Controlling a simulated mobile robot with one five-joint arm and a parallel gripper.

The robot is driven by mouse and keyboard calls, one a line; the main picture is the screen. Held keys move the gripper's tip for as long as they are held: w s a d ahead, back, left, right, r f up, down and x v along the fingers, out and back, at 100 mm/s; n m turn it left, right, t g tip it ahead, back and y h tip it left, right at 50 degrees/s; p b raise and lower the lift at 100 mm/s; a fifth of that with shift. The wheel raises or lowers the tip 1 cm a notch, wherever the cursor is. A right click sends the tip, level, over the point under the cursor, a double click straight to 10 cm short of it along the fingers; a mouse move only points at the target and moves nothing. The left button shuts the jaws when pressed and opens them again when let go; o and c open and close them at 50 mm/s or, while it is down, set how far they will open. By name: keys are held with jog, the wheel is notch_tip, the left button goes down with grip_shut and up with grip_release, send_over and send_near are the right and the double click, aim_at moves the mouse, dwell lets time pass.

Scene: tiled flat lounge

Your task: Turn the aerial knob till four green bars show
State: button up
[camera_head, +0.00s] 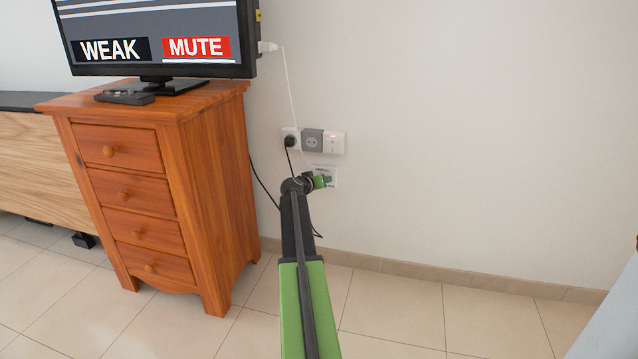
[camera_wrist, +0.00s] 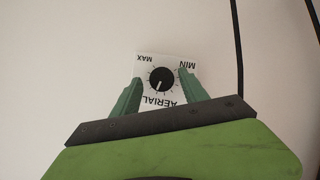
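The aerial knob (camera_wrist: 162,79) is a round black dial on a white wall plate (camera_wrist: 147,70) marked AERIAL, MIN and MAX. The plate looks upside down in the wrist view; the knob's pale pointer line runs roughly downward toward the AERIAL label. My gripper (camera_wrist: 160,76) is open, its green fingers on either side of the knob with gaps showing; contact is not visible. In the head view my gripper (camera_head: 322,182) partly covers the plate (camera_head: 325,169), and the knob is hidden. The TV screen (camera_head: 155,32) reads WEAK and MUTE; its top is cut off, and no green bars show.
A wooden drawer chest (camera_head: 215,170) holds the TV, left of my arm. A socket strip (camera_head: 312,140) sits just above the plate, with a black plug (camera_head: 290,141) and cables hanging nearby.

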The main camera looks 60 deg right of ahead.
jog(key=shift+w, duration=0.1)
jog(key=p+v, duration=0.6)
jog(key=v, duration=1.1)
jog(key=shift+a, duration=0.25)
